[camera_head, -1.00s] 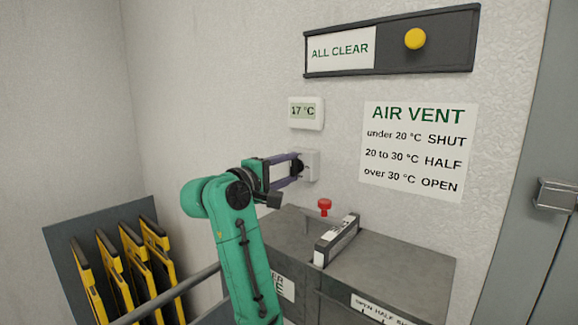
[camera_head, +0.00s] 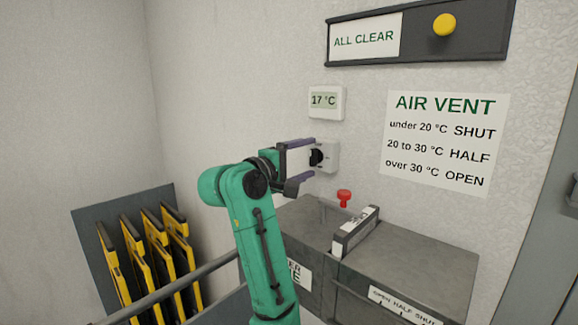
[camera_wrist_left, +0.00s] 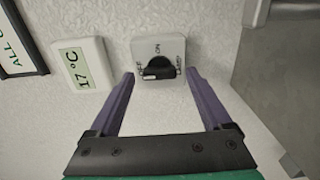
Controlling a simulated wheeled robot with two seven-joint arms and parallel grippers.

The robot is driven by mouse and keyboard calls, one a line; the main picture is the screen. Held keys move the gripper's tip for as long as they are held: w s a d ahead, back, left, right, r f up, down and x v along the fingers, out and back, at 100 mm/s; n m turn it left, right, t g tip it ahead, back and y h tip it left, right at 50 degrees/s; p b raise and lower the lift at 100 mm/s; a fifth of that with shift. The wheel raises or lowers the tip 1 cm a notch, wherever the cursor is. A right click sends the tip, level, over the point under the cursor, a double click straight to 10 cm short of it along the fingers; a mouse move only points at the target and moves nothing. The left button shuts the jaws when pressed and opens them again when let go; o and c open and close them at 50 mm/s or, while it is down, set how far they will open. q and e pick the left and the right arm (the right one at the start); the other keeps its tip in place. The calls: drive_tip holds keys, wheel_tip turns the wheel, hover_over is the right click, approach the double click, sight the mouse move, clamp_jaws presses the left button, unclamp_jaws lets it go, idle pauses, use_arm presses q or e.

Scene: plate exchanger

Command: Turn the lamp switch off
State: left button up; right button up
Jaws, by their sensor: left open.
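The lamp switch (camera_head: 331,156) is a small pale box on the wall with a dark rotary knob (camera_head: 316,157). In the left wrist view, the switch box (camera_wrist_left: 158,46) has small lettering around the knob (camera_wrist_left: 158,67), including ON at the upper middle. The knob's bar lies crosswise there, with a pale mark at its left end. My left gripper (camera_head: 309,160) is open, its purple fingers above and below the knob in the head view. In the left wrist view the left gripper (camera_wrist_left: 160,76) has its fingertips on either side of the knob, with nothing gripped. My right gripper is not in view.
A thermometer reading 17 °C (camera_head: 326,103) is just above the switch. Below stands a grey cabinet (camera_head: 425,262) with a red knob (camera_head: 344,198) and a lever block (camera_head: 355,232). An AIR VENT sign (camera_head: 447,144) hangs to the right. Yellow-edged plates (camera_head: 155,262) stand at lower left.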

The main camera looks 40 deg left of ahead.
use_arm(q)
drive_tip(key=s+b, duration=0.6)
drive_tip(key=s, duration=0.8)
drive_tip(key=shift+d, duration=0.15)
